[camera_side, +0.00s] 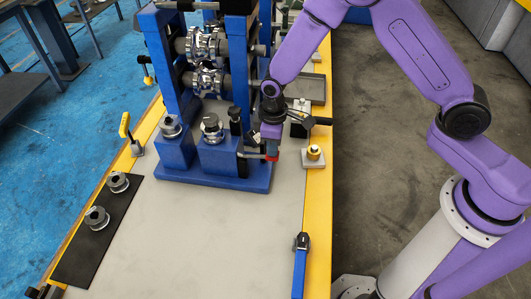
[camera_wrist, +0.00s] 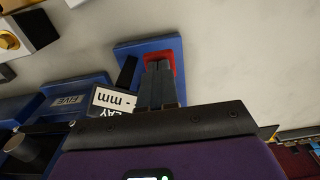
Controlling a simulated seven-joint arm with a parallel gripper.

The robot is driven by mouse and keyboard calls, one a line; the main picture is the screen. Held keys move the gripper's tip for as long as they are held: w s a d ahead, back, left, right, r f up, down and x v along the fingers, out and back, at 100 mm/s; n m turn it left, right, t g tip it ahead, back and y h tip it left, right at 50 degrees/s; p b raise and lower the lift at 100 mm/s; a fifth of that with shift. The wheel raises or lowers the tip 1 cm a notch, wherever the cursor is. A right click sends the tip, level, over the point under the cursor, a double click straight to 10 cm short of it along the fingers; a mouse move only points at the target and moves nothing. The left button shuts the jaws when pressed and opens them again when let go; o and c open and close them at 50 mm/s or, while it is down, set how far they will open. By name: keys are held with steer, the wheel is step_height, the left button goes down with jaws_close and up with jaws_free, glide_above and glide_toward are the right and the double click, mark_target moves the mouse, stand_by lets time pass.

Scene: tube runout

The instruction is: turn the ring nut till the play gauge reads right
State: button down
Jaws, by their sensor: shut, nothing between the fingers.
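My gripper (camera_side: 272,156) is shut and empty, pointing down at the right front corner of the blue roll stand (camera_side: 215,178). In the wrist view its fingers (camera_wrist: 160,68) are together over a red part (camera_wrist: 178,60) on a blue base; I cannot tell whether they touch it. A white plate (camera_wrist: 115,100), partly hidden by my gripper, shows "LAY" and "- mm"; no number is visible on it. Two silvery round nut-like parts, one left (camera_side: 171,127) and one right (camera_side: 211,130), sit on blue blocks at the stand's front. I cannot tell which is the ring nut.
Two loose grey collars (camera_side: 96,218) lie on a black mat (camera_side: 75,258) at left. A brass knob (camera_side: 314,152) is right of my gripper. The front table is clear.

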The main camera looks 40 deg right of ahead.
steer(key=shift+a+f, duration=0.1)
steer(key=shift+f, duration=0.85)
steer(key=shift+w+r, duration=0.1)
steer(key=shift+r, duration=0.05)
step_height(320, 180, up, 9)
stand_by(0.8)
stand_by(0.4)
steer(key=s+d+r+n, duration=0.1)
steer(key=s+d+r, duration=0.3)
steer(key=s, duration=0.5)
steer(key=s+d+r+n, duration=0.1)
steer(key=s+d+r, duration=0.3)
steer(key=s, duration=0.6)
steer(key=s+d+r+n, duration=0.1)
steer(key=s+d+r, duration=0.3)
steer(key=s, duration=0.5)
steer(key=shift+s+d+r+n, duration=0.25)
steer(key=shift+d+n, duration=0.05)
